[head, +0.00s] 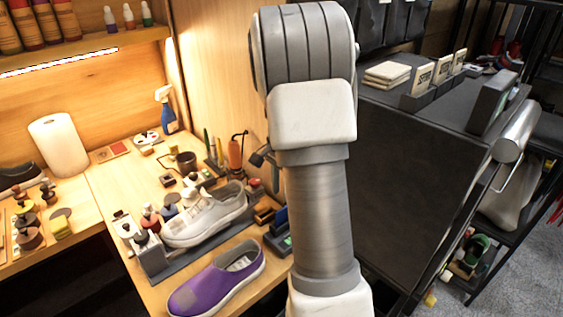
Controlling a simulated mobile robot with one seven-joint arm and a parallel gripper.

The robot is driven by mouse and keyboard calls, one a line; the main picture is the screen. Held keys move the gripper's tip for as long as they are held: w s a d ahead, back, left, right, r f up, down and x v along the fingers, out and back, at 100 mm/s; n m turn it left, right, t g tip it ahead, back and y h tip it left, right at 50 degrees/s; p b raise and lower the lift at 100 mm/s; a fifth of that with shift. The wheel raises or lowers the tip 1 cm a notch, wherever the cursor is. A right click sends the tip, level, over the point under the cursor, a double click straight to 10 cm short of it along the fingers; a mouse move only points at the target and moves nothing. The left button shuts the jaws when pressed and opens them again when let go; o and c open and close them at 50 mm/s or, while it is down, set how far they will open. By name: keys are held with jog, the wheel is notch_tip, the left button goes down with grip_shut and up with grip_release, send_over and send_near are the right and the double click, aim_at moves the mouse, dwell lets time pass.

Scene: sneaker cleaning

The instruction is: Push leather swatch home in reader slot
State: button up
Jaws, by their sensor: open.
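A small dark device with a green patch (285,244) stands on the wooden bench, just left of my arm; it looks like the reader. A dark blue upright piece (281,217) rises at it and may be the leather swatch. How deep it sits in a slot is too small to tell, and my arm covers what lies to the right. My arm fills the middle of the head view, and no gripper fingers can be made out. A small dark part (261,157) shows at the arm's left edge; I cannot tell what it is.
A white sneaker (208,216) rests on a grey stand, with a purple shoe (217,283) in front. A spray bottle (165,110) and paper roll (60,146) stand behind. A dark counter with signs (420,79) is at right.

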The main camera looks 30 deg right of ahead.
notch_tip(320, 180, up, 9)
jog(key=shift+p, duration=0.45)
dwell(0.3)
jog(key=s+a+r+n+t+p, duration=0.1)
jog(key=s+a+r+n, duration=0.35)
jog(key=a, duration=0.25)
jog(key=s+a+r+n+t, duration=0.2)
jog(key=s+a+r+n, duration=0.2)
jog(key=a+r, duration=0.15)
jog(key=s+a+n+t, duration=0.2)
jog(key=s+a+n, duration=0.6)
jog(key=s, duration=0.3)
jog(key=shift+a+r+t+p, duration=0.3)
jog(key=shift+a+p, duration=0.1)
jog(key=shift+d, duration=0.1)
